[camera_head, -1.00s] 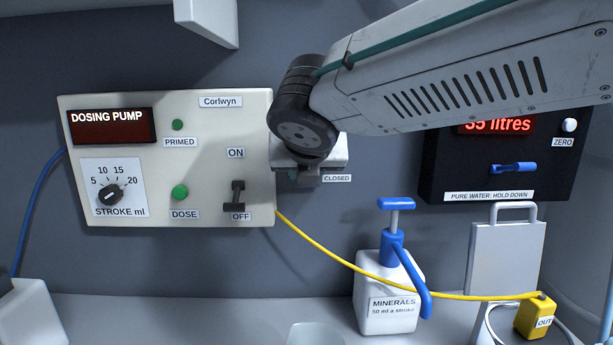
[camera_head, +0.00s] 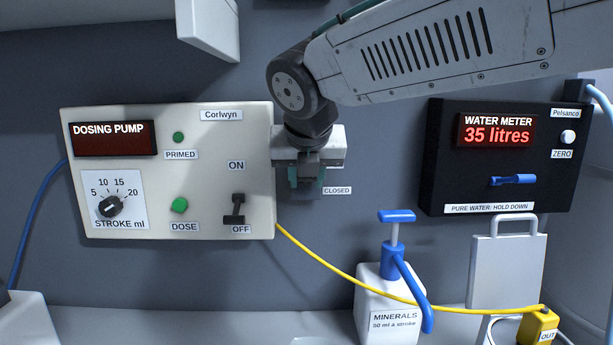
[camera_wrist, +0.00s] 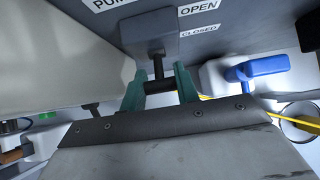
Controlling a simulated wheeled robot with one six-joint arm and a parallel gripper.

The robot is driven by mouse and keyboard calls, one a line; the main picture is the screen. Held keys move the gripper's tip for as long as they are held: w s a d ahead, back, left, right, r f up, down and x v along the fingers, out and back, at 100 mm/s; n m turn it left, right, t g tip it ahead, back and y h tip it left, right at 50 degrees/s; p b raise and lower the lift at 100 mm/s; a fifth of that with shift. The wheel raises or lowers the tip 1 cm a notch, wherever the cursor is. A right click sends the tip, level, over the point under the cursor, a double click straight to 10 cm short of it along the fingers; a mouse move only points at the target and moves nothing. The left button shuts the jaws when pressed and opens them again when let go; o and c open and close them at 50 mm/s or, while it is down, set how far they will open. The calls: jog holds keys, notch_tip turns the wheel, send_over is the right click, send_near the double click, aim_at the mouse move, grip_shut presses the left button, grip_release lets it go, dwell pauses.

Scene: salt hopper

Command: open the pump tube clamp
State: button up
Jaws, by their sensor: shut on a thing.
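The pump tube clamp (camera_wrist: 150,32) is a dark grey block on the wall in the wrist view. A short dark lever (camera_wrist: 157,74) with a crossbar sticks out from it. My gripper (camera_wrist: 160,86) has its green fingers on either side of the lever and is shut on it. The OPEN label (camera_wrist: 199,8) and CLOSED label (camera_wrist: 199,31) are right of the clamp. In the head view my gripper (camera_head: 307,178) is beside the CLOSED label (camera_head: 337,190) and hides the clamp and the OPEN label.
The dosing pump panel (camera_head: 205,140) is close on the left, with its ON/OFF switch (camera_head: 235,209). The water meter (camera_head: 437,160) is at right. The minerals bottle (camera_head: 375,290) with a blue pump stands below right. A yellow tube (camera_head: 340,268) runs beneath my gripper.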

jog(key=o, duration=1)
jog(key=v, duration=0.7)
jog(key=shift+s+r, duration=0.2)
jog(key=shift+r, duration=0.15)
